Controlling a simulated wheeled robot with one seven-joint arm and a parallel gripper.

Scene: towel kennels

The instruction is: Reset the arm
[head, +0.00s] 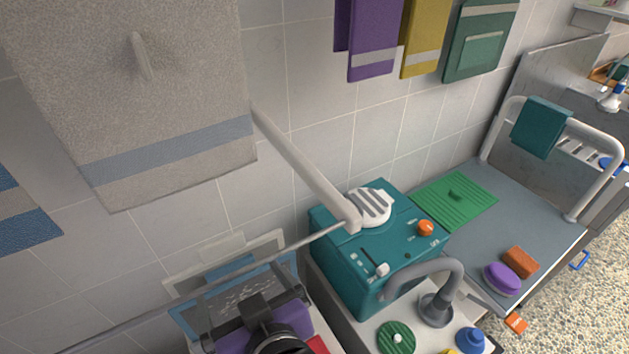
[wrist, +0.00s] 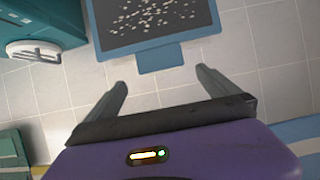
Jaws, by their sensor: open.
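My gripper (head: 254,312) is at the bottom of the head view, a dark bar with a purple body behind it. It is in front of a blue-framed panel with a speckled dark face (head: 240,292). In the wrist view my gripper (wrist: 161,82) has its two grey fingers spread wide, with only tiled wall between them. It is empty. The blue-framed panel (wrist: 160,57) shows beyond the fingertips, apart from them in the picture.
A teal machine (head: 385,250) with a white vent and orange knob stands right of my gripper. A grey tap (head: 437,300) is nearby. A grey towel (head: 130,90) hangs at upper left. A grey bench (head: 480,235) holds a green mat (head: 455,200), purple oval and orange block.

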